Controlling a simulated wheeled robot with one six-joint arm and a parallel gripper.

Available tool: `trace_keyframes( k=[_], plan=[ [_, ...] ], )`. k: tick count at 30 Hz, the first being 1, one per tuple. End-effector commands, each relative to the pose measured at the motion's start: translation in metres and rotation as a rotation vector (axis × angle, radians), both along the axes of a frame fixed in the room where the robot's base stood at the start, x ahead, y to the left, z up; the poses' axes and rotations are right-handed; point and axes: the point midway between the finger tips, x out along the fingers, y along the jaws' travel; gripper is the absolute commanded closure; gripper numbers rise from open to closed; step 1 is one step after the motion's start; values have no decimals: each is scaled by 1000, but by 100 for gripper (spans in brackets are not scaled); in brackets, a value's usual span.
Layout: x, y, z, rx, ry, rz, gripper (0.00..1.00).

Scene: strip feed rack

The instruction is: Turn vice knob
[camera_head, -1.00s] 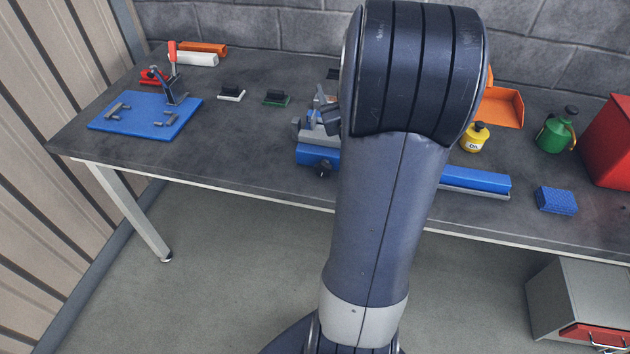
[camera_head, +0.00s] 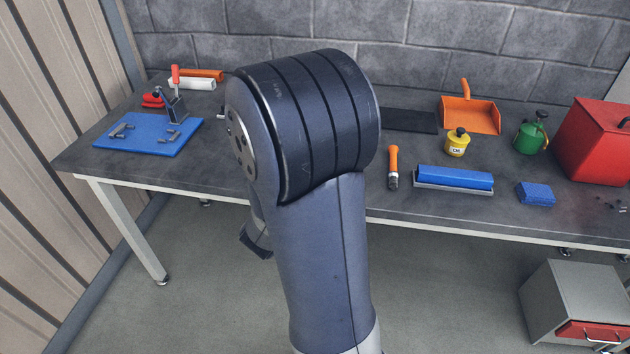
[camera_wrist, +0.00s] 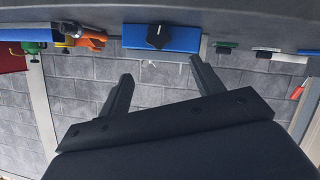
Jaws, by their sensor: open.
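The blue vice (camera_wrist: 190,40) shows in the wrist view, which is upside down, with the tabletop along the top. Its black knob (camera_wrist: 158,37) sits on the blue front face, with a pointed grip. My gripper (camera_wrist: 161,70) is open and empty. Its two dark fingers point towards the vice, one on each side of the knob in the picture, apart from it. In the head view my arm hides the vice and knob, and the gripper's fingers cannot be made out.
A blue mat (camera_head: 150,124) with small parts lies at the left of the workbench (camera_head: 90,168). To the right are an orange-handled tool (camera_head: 393,164), a blue bar-shaped piece (camera_head: 453,179), a yellow can (camera_head: 457,145) and a blue sponge-like block (camera_head: 535,193). Free floor lies before the bench.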

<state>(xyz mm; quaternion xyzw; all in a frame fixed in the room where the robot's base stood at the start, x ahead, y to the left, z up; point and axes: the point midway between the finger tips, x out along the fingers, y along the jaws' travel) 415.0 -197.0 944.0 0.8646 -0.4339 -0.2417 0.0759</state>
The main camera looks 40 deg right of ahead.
Motion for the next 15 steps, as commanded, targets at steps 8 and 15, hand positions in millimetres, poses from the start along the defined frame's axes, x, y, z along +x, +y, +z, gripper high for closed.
trace_keyframes(
  k=[8, 15],
  plan=[
    [10, -18, -12, 5, 9, -10, 37],
    [33, -55, -29, 6, 8, -9, 37]
  ],
)
